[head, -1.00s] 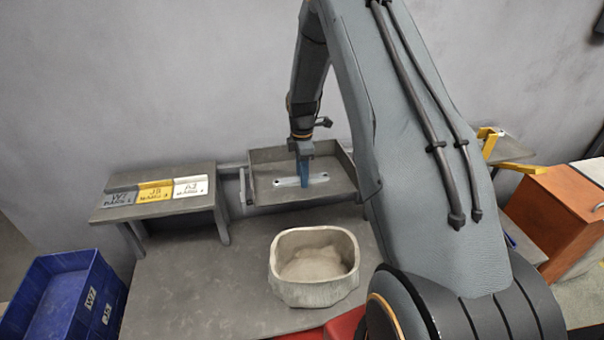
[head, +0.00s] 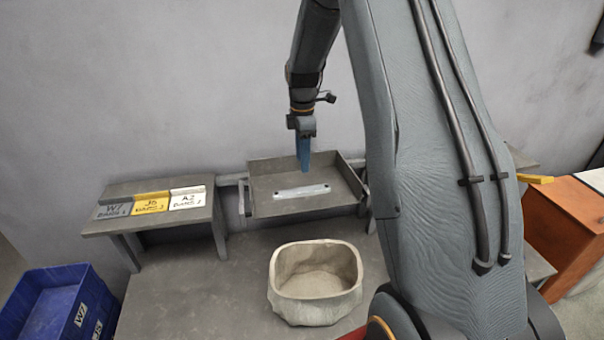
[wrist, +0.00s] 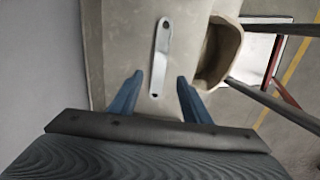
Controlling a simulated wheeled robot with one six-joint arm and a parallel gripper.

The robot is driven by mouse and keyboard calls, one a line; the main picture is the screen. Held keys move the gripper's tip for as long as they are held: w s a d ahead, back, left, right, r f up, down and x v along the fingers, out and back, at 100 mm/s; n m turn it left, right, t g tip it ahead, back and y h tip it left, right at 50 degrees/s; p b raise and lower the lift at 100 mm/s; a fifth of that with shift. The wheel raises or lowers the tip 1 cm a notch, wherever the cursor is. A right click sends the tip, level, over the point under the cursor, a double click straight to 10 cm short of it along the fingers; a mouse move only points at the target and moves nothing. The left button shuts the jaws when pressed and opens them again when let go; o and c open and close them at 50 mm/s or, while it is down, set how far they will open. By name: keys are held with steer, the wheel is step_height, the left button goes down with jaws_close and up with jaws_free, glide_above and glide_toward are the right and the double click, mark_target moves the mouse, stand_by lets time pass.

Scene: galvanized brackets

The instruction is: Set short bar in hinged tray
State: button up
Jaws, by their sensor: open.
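The short bar (head: 302,191) is a light metal strip with a hole near each end. It lies flat on the floor of the hinged tray (head: 270,208), a shallow grey metal tray at the back of the bench. The bar also shows in the wrist view (wrist: 161,55), apart from the fingers. My gripper (head: 304,168) has blue fingers and points down above the tray, behind the bar in the head view.
A pale rough stone-like bin (head: 316,283) stands on the bench in front of the tray. A grey shelf (head: 150,220) with grey, yellow and white labels is at left. A blue crate (head: 60,305) sits at lower left, an orange-brown cabinet (head: 565,225) at right.

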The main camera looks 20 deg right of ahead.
steer(key=s+a+m, duration=0.4)
steer(key=s+m, duration=0.1)
steer(key=s, duration=0.4)
steer(key=s+a+r+m, duration=0.1)
steer(key=s+a+m, duration=0.3)
steer(key=s, duration=0.5)
steer(key=s+a+r+m+t, duration=0.1)
steer(key=s+a+m, duration=0.4)
steer(key=s, duration=0.4)
steer(key=shift+s+r+m, duration=0.2)
steer(key=shift+s+m, duration=0.2)
steer(key=shift+m, duration=0.5)
